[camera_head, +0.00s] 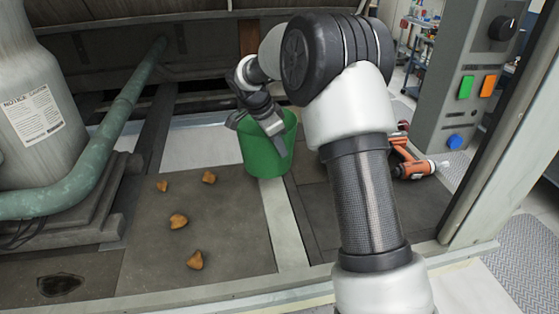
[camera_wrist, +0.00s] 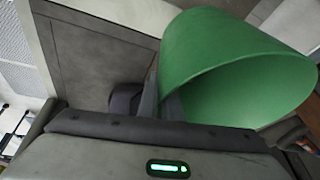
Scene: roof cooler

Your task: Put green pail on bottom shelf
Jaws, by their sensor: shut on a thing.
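The green pail (camera_head: 268,158) is upright at the centre of the head view, on or just above the cooler floor; I cannot tell if it touches. My gripper (camera_head: 262,118) is at its rim from above and is shut on its wall. In the wrist view the pail (camera_wrist: 225,50) fills the upper right, with its open mouth showing. One finger of my gripper (camera_wrist: 150,100) shows against the pail's wall. My arm hides part of the area right of the pail. I cannot make out the bottom shelf in either view.
Several brown lumps (camera_head: 178,221) lie on the floor panel left of the pail. A grey tank (camera_head: 35,110) and green pipe (camera_head: 110,130) stand at the left. An orange drill (camera_head: 408,162) lies at the right, near a control box (camera_head: 470,75) with coloured buttons.

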